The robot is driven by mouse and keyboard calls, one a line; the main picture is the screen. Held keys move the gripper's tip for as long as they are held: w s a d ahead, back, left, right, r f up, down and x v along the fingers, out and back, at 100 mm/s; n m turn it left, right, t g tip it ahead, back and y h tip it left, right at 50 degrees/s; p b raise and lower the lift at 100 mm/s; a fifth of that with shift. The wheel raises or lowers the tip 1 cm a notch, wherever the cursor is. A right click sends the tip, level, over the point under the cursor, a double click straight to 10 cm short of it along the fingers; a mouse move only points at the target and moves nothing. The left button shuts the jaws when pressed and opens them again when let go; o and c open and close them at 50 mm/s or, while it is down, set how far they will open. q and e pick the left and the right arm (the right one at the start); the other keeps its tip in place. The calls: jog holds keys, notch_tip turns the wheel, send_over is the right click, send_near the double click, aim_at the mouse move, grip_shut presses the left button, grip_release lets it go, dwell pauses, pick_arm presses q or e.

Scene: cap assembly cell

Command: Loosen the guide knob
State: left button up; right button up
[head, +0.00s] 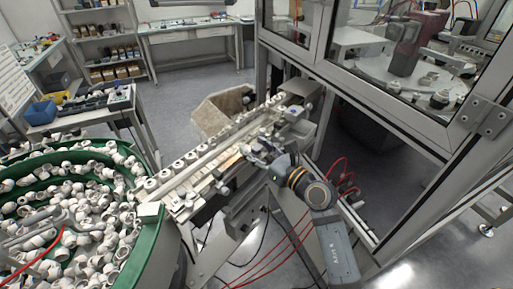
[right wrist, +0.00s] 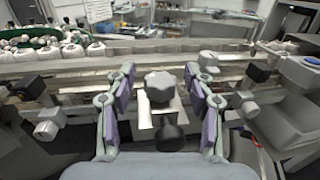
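In the right wrist view a grey lobed knob (right wrist: 159,84) sits on a bracket at the near side of the guide rail. Below it a black round knob (right wrist: 170,134) points towards me. My right gripper (right wrist: 161,74) is open, with one finger on each side of the grey knob and a visible gap to both fingers. In the head view my right gripper (head: 258,148) is at the near side of the conveyor, and the knob between its fingers is hard to make out. My left gripper is not in view.
The conveyor rail (head: 205,158) carries a row of white caps. Other knobs stand beside the fingers, a light grey one (right wrist: 48,130) at left and another (right wrist: 249,107) at right. A green-rimmed bowl (head: 170,222) of white parts is at left, and a glass-walled frame (head: 345,92) at right.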

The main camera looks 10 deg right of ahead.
grip_shut()
jog(key=n+g+y+b, duration=0.1)
jog(key=b, duration=0.1)
jog(key=f+n+g+y+b, duration=0.1)
jog(key=y+b, duration=0.1)
jog(key=shift+r+n+g+y+b, duration=0.3)
jog(key=shift+n+g+y+b, duration=0.2)
jog(key=shift+n+b, duration=0.1)
jog(key=shift+r, duration=0.15)
jog(key=shift+o, duration=0.4)
grip_release()
